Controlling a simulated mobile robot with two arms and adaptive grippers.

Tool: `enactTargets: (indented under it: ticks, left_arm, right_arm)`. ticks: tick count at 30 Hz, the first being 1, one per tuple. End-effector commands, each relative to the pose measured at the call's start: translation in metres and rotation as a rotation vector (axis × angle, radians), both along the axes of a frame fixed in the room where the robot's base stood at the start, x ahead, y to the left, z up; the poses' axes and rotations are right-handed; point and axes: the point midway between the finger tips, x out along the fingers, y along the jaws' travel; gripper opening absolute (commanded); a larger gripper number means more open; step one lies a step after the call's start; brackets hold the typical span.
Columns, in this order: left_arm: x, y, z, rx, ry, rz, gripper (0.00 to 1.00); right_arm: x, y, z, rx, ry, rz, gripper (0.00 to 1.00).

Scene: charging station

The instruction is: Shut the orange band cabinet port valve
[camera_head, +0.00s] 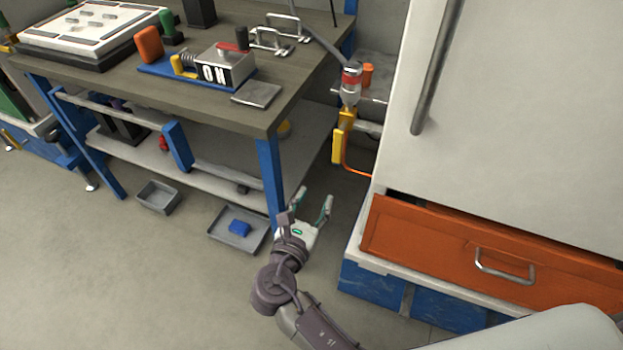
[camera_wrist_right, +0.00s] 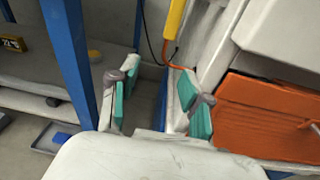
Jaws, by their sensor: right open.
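Beside the white cabinet (camera_head: 500,120), a fitting with a red band and metal body (camera_head: 351,85) stands above a yellow upright part (camera_head: 343,137). A small orange cylinder (camera_head: 368,74) is right behind it. I cannot tell for sure which of these is the port valve, or whether it is shut. The yellow part also shows at the top of the right wrist view (camera_wrist_right: 175,22), with an orange hose (camera_wrist_right: 167,52) below. My right gripper (camera_head: 313,201) is open and empty, low between bench and cabinet, apart from the fitting; its fingers also show in the wrist view (camera_wrist_right: 157,78). My left gripper is out of view.
The workbench (camera_head: 190,105) has a blue leg (camera_head: 270,180) close left of my right gripper. An orange drawer (camera_head: 430,240) stands slightly out of the cabinet, close on the right. Grey trays (camera_head: 157,198) lie on the floor, one holding a blue block (camera_head: 239,228).

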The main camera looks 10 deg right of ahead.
Motion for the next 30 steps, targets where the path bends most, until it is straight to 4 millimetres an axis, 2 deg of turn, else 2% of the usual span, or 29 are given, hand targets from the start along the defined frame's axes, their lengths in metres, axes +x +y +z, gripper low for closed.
enactTargets:
  ticks: [3, 6, 11, 24, 30]
  left_arm:
    - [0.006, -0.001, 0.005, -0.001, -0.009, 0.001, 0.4]
    - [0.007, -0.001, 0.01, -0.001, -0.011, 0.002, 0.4]
    - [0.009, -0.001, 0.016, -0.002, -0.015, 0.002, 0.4]
    - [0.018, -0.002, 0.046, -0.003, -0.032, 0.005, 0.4]
    - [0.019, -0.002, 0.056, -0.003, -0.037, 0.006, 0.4]
  right_arm:
    - [-0.006, -0.005, 0.035, -0.098, -0.051, -0.051, 0.48]
    - [-0.005, -0.009, 0.046, -0.127, -0.061, -0.066, 0.48]
    - [0.012, -0.02, 0.047, -0.13, -0.062, -0.067, 0.48]
    - [0.085, -0.07, 0.046, -0.127, -0.06, -0.065, 0.48]
    - [0.103, -0.081, 0.046, -0.125, -0.059, -0.063, 0.48]
